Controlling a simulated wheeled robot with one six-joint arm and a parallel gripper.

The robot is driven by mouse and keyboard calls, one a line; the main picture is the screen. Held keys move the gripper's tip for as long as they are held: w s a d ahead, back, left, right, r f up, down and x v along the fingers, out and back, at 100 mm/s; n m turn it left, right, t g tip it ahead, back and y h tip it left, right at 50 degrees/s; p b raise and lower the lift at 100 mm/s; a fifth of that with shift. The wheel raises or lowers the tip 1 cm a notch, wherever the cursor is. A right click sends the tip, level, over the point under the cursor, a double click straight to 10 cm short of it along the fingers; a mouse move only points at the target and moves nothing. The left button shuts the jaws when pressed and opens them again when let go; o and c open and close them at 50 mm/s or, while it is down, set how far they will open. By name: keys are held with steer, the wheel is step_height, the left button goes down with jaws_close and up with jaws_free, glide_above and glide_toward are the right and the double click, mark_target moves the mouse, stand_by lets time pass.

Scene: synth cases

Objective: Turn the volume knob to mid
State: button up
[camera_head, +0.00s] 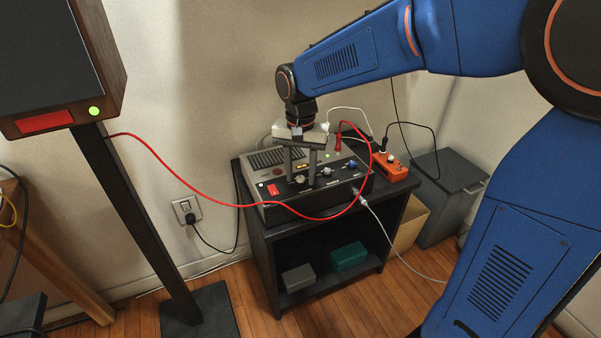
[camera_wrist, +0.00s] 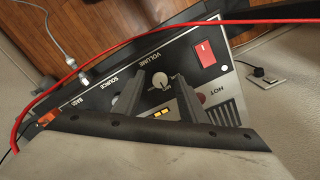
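The volume knob (camera_wrist: 160,80) is a small round light knob on the dark front panel of the grey amplifier (camera_head: 262,163). The word VOLUME is printed beside it in the wrist view; its pointer setting is too small to read surely. My gripper (camera_wrist: 158,74) is open, pointing down, with one finger on each side of the knob. A gap shows between knob and fingers in the wrist view. In the head view my gripper (camera_head: 300,178) stands over the panel's left part, and the knob (camera_head: 300,179) shows between the fingers. Whether the fingertips touch the panel cannot be told.
A red switch (camera_head: 272,189) is left of the knob; source and bass knobs (camera_head: 326,171) are right. A red cable (camera_head: 225,203) runs from the speaker (camera_head: 60,60) across the amplifier's front. An orange box (camera_head: 393,167) stands at right. The amplifier sits on a black stand (camera_head: 262,245).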

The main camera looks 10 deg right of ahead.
mark_target(301, 177)
step_height(301, 177, up, 17)
steer(key=shift+r, duration=0.2)
stand_by(0.5)
steer(key=s+d+f+n+t, duration=0.2)
steer(key=s+d+f, duration=0.4)
steer(key=s+d, duration=0.3)
steer(key=s+d+f+n+t, duration=0.2)
steer(key=s+d+f, duration=0.5)
steer(key=s+d, duration=0.3)
steer(key=s, duration=0.4)
steer(key=shift+s+d+f+t, duration=0.3)
steer(key=shift+s+t, duration=0.05)
steer(key=shift+t, duration=0.05)
